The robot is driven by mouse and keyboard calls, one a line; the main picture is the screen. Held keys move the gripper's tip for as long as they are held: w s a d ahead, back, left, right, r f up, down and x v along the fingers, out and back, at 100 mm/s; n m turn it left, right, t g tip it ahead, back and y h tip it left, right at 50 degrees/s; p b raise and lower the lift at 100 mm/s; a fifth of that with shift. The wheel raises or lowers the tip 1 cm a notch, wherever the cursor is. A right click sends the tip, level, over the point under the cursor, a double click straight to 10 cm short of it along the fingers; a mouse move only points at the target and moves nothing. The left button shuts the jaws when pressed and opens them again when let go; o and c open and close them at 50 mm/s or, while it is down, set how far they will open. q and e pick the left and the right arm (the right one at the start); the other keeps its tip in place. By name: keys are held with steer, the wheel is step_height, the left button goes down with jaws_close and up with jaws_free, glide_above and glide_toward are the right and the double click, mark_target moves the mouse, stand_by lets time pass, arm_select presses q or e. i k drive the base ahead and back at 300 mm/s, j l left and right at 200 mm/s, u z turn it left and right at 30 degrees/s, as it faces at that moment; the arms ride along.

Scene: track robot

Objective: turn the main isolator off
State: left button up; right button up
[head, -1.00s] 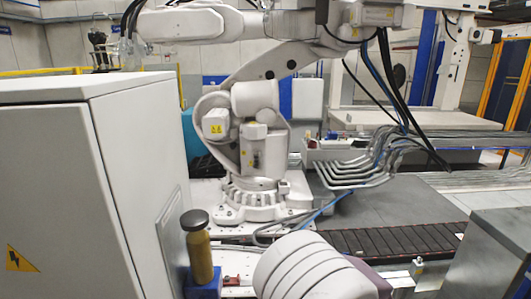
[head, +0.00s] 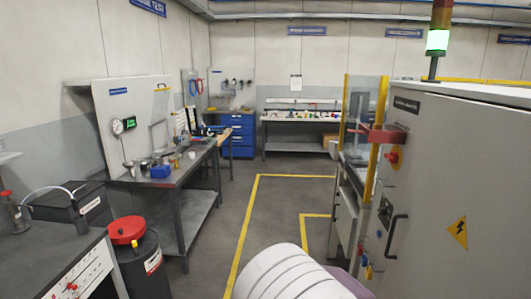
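A grey control cabinet (head: 450,170) stands at the right, with a yellow lightning-bolt sign on its near side. A red rotary knob (head: 393,157) sits on the cabinet's narrower face, seen at a steep angle. It looks like the main isolator, but its label and handle position are too small to read. A black door handle (head: 397,236) is lower on that face. Small red, blue and yellow items (head: 365,262) hang low beside it and are unclear. Neither of my grippers is in view.
A red box-like part (head: 383,134) juts out beside the knob, near yellow-framed clear panels (head: 361,105). A workbench (head: 170,185) and a red-lidded bin (head: 127,230) stand at left. The marked floor (head: 280,215) between is clear.

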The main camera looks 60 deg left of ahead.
mark_target(393, 158)
steer(key=u, duration=1)
steer(key=i+j, duration=0.3)
steer(key=i, duration=0.05)
